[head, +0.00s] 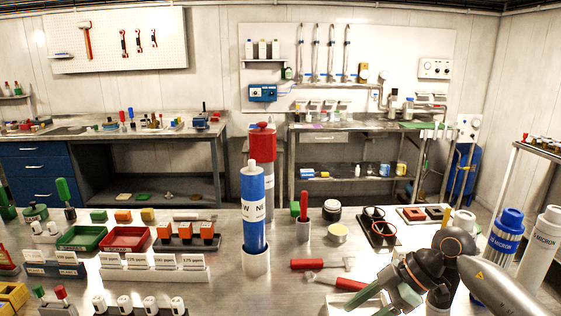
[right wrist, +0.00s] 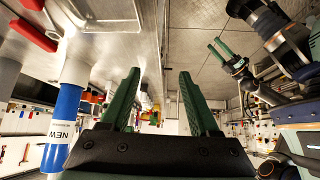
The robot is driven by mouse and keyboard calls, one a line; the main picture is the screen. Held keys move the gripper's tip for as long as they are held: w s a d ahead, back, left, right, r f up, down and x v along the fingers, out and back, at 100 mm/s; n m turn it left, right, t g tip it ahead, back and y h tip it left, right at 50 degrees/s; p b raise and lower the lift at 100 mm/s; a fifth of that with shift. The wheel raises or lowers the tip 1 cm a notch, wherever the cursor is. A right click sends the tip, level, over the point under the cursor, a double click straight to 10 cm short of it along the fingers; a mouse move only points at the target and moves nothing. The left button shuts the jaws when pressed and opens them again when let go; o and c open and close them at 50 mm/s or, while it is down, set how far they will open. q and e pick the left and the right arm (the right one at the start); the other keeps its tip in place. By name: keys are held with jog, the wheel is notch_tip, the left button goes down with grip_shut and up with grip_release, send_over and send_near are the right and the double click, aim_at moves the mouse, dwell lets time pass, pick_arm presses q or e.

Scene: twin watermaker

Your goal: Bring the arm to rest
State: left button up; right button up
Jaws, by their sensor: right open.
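My right gripper (head: 362,308) is low at the right front of the head view, over the front part of the steel bench (head: 225,285). Its green fingers are spread with nothing between them; they also show apart in the right wrist view (right wrist: 163,85). My left gripper (right wrist: 220,45) is outside the head view. It shows small in the right wrist view at upper right, its two green fingers a little apart with nothing seen between them.
A blue NEW cartridge (head: 252,210) stands in a white holder left of my right gripper. Red-handled tools (head: 308,264) lie close by it. White and blue filter housings (head: 506,232) stand at the right, near my right arm. Trays and racks fill the bench's left side.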

jog(key=s+a+r+t+y+p, duration=0.1)
jog(key=s+a+t+y, duration=0.1)
jog(key=a+y, duration=0.35)
jog(key=s+a+r+t+y, duration=0.2)
jog(key=a+y, duration=0.3)
jog(key=a, duration=0.1)
jog(key=s+d+f+m+t+h+p, duration=0.1)
jog(key=d+f+m+t+h+p, duration=0.1)
jog(key=d+f+m+t+h, duration=0.95)
pick_arm(q)
jog(key=r, duration=0.4)
jog(key=shift+w, duration=0.35)
pick_arm(e)
jog(key=s+d+f+m+g+h, duration=0.2)
jog(key=s+f+g, duration=0.4)
jog(key=s+f, duration=0.8)
notch_tip(320, 180, down, 2)
jog(key=m+h, duration=0.1)
jog(key=h, duration=0.1)
jog(key=shift+s+h, duration=0.25)
jog(key=shift+h, duration=0.05)
jog(key=shift+d+f+m, duration=0.1)
jog(key=shift+m, duration=0.15)
